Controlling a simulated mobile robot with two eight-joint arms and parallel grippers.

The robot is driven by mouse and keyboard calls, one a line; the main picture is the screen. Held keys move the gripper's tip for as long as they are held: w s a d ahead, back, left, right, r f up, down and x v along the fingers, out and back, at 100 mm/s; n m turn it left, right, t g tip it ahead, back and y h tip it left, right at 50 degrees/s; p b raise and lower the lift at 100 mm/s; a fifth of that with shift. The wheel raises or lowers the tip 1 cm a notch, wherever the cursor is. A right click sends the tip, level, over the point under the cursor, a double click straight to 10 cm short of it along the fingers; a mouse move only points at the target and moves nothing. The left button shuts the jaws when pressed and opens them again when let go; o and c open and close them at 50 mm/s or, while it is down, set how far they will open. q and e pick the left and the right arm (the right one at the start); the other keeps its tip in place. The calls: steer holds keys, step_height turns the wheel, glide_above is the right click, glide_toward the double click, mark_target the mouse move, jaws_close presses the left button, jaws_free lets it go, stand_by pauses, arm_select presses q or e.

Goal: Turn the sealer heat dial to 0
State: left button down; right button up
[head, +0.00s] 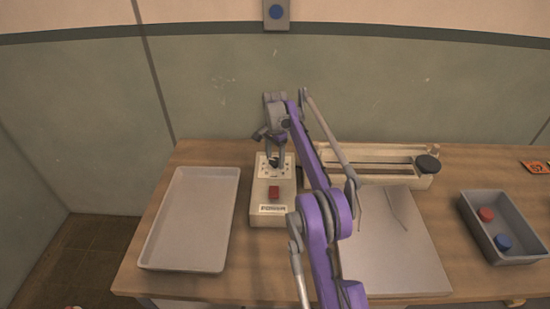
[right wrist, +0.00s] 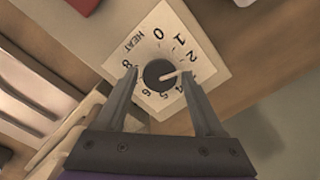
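The heat dial (right wrist: 157,76) is a round black knob on a white square plate (right wrist: 147,44) marked HEAT and numbered from 0 up to 8. Its pale pointer points right, between the 2 and the 4; a finger covers the mark there. My right gripper (right wrist: 159,73) is open, with one finger on each side of the knob and a small gap showing on both sides. In the head view, my right gripper (head: 274,162) points down over the back of the beige control box (head: 258,198), largely hiding the dial. My left gripper is out of view.
A red switch (head: 274,192) sits on the box's front. An empty tray (head: 160,264) lies left. The long beige sealer (head: 395,179) stands behind a grey sheet (head: 400,270) on the right. A grey bin (head: 480,228) holds red and blue pieces. My right arm crosses the table's middle.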

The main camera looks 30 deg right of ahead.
jaws_close()
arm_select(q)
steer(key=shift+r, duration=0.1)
arm_select(e)
steer(key=n+p, duration=0.1)
steer(key=n, duration=0.1)
steer(key=shift+r+n, duration=0.1)
steer(key=shift+n, duration=0.3)
steer(key=n, duration=0.3)
steer(key=shift+n+p, duration=0.3)
steer(key=shift+p, duration=0.1)
steer(key=n, duration=0.3)
steer(key=shift+n, duration=0.3)
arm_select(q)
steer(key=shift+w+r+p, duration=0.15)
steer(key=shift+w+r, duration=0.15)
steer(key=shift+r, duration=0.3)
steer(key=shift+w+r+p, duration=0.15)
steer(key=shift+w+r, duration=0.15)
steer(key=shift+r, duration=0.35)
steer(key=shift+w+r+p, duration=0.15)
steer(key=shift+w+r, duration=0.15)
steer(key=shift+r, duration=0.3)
arm_select(e)
steer(key=shift+n, duration=1.9)
